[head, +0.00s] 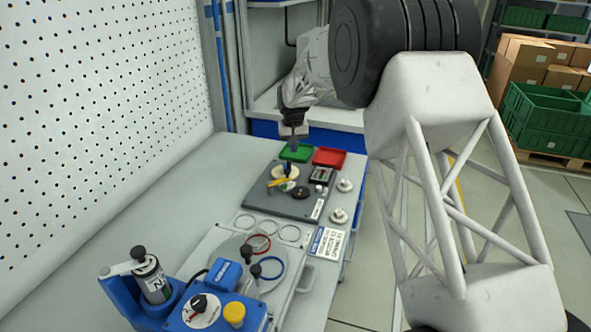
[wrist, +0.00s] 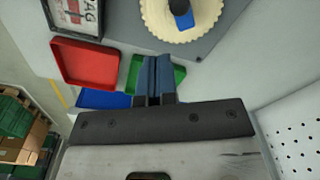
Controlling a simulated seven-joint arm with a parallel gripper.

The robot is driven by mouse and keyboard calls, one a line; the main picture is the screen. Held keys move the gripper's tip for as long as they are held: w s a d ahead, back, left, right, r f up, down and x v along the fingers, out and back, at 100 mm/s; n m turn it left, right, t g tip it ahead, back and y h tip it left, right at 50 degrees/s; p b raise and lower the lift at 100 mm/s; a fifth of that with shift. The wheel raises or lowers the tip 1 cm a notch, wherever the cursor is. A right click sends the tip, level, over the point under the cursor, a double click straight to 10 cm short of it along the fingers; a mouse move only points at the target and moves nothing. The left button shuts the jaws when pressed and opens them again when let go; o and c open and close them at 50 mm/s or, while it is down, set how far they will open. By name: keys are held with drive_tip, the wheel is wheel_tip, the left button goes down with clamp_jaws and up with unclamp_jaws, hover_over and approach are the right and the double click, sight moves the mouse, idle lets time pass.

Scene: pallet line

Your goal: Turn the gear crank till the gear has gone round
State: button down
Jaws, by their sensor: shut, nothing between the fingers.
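A cream toothed gear (head: 277,173) lies on a dark grey board (head: 262,203) on the bench. A dark blue upright handle (head: 287,169) stands on the gear. In the wrist view the gear (wrist: 157,20) shows at the top edge, partly cut off, with the blue handle (wrist: 183,18) on its face.
A green tray (head: 297,153) and a red tray (head: 329,157) lie behind the gear. A yellow piece (head: 278,183) and a black round knob (head: 300,193) are in front of it. A white perforated wall (head: 100,110) borders the left; blue equipment (head: 205,305) stands nearer.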

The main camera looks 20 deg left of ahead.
drive_tip(key=shift+r, duration=2.7)
drive_tip(key=s+d+r+m, duration=0.1)
drive_tip(key=s+d+r, duration=0.5)
drive_tip(key=d, duration=0.5)
drive_tip(key=s+d+r+m+t, duration=0.1)
drive_tip(key=s+d+r, duration=0.3)
drive_tip(key=s+d, duration=0.55)
drive_tip(key=s+d+r+m, duration=0.1)
drive_tip(key=s+d+r, duration=0.5)
drive_tip(key=d, duration=0.7)
drive_tip(key=s+d+f+m, duration=0.1)
drive_tip(key=s+d, duration=0.4)
drive_tip(key=s, duration=0.6)
drive_tip(key=s+d+f+m, duration=0.1)
drive_tip(key=s+d+f, duration=0.2)
drive_tip(key=s+d, duration=0.3)
drive_tip(key=s+d+f+m+t, duration=0.1)
drive_tip(key=s+d, duration=0.5)
drive_tip(key=s, duration=1)
drive_tip(key=shift+x, duration=0.8)
